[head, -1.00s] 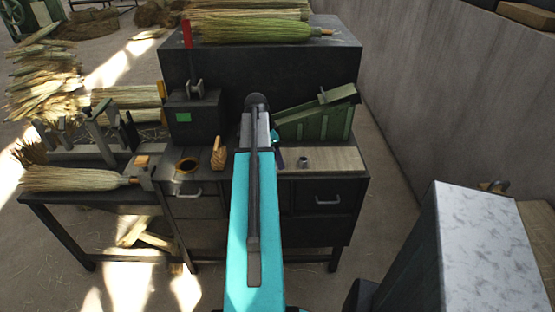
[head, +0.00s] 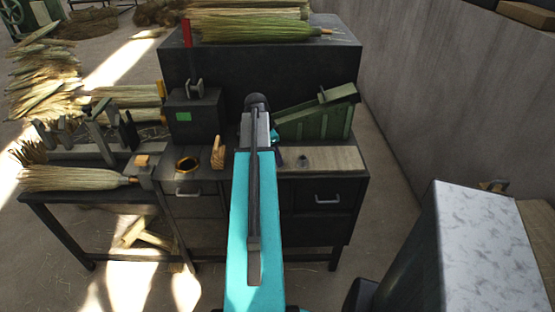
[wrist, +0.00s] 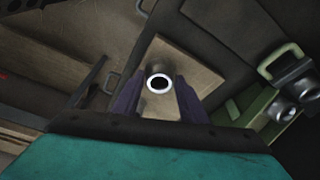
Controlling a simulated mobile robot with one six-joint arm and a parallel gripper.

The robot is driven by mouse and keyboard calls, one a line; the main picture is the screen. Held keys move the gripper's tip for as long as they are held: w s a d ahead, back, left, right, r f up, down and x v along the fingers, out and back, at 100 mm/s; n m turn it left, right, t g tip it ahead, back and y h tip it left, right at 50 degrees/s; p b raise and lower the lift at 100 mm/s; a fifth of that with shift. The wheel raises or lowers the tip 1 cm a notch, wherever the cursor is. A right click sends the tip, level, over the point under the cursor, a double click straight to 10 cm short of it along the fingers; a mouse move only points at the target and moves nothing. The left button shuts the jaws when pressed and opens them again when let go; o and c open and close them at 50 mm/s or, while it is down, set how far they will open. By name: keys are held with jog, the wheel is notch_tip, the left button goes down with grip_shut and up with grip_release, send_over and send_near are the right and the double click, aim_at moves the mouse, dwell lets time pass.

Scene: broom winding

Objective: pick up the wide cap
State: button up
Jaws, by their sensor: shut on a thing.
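The wide cap (wrist: 159,84) shows in the wrist view as a pale metal ring with a dark opening, between the fingertips. In the head view the cap (head: 303,160) is small and grey, over the pale wooden board (head: 340,160). My gripper (wrist: 162,90) has two dark purple fingers, one on each side of the cap, and is shut on it. In the head view my arm hides most of the gripper. I cannot tell whether the cap touches the board or is just above it.
A green sloped bin (head: 318,122) stands behind the board. Left of my arm are a wooden hand-shaped block (head: 218,153), a round ring (head: 187,164) and a dark box with a green label (head: 193,116). A grey wall (head: 430,90) rises at the right.

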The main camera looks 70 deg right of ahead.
jog(key=shift+r, duration=0.2)
jog(key=shift+r+b, duration=0.6)
jog(key=shift+r, duration=0.8)
jog(key=shift+w+a+r, duration=0.15)
jog(key=shift+a, duration=0.15)
jog(key=w+a+b, duration=0.1)
jog(key=w+a, duration=0.1)
jog(key=a, duration=0.5)
jog(key=w+a+r+b, duration=0.1)
jog(key=w+a+b, duration=0.1)
jog(key=a, duration=0.5)
jog(key=shift+w+a+r, duration=0.15)
jog(key=shift+w+r, duration=0.1)
jog(key=shift+w, duration=0.6)
